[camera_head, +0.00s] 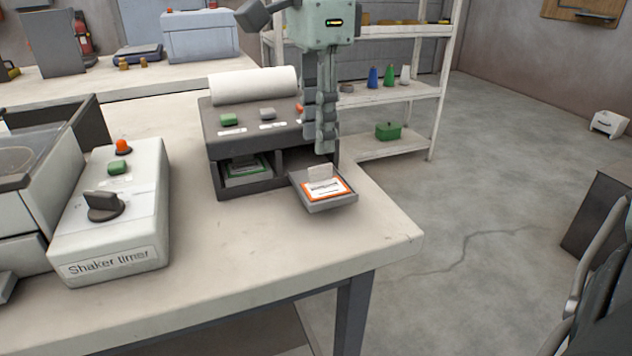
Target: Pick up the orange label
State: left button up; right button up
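The orange label (326,189), a white card with an orange border, lies in a small grey tray (331,206) at the front right of the dark label dispenser (243,187). A pale upright tab (320,172) stands at the label's back edge. My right gripper (325,149) points down just above and behind the tray, with its fingertips above the tab and apart from the label. Its fingers are seen nearly edge-on and overlap, so their opening is unclear. My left gripper is not in view.
The dispenser carries a white roll (254,86) and coloured buttons; a green-edged label (246,171) sits in its left slot. A shaker timer box (112,225) stands to the left. The table (240,260) is clear in front. Shelves (395,148) stand behind.

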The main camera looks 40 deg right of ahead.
aim_at(318, 166)
notch_tip(318, 166, down, 6)
jog(key=shift+r, duration=0.2)
jog(key=shift+w, duration=0.1)
grip_shut()
